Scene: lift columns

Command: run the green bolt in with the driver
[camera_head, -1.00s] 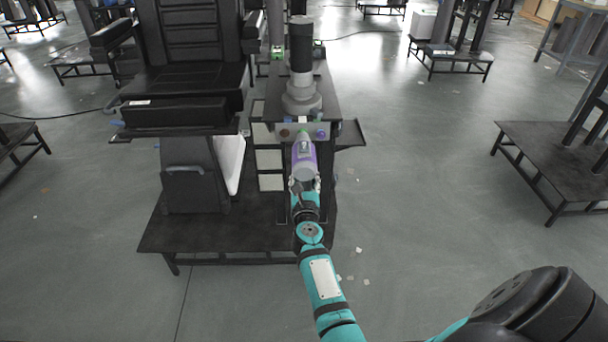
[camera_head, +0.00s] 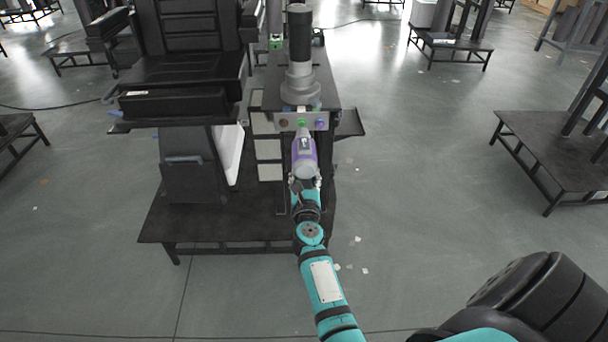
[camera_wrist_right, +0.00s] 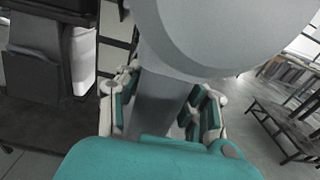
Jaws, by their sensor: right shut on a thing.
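The driver (camera_head: 304,158), a purple and grey tool, points away from me at the bolt plate (camera_head: 311,127) on the front of the column stand. My right gripper (camera_head: 304,186) is shut on it from the near side. The green bolt (camera_head: 302,122) shows in line with the driver's tip at the plate's middle; I cannot tell whether they touch. In the right wrist view the driver's grey body (camera_wrist_right: 160,100) stands between the fingers of my right gripper (camera_wrist_right: 162,103) and hides the bolt. My left gripper is in neither view.
A brownish bolt (camera_head: 284,123) and a blue bolt (camera_head: 320,122) flank the green one. A grey and black lift column (camera_head: 299,60) rises behind the plate. A black seat (camera_head: 185,75) stands on the left.

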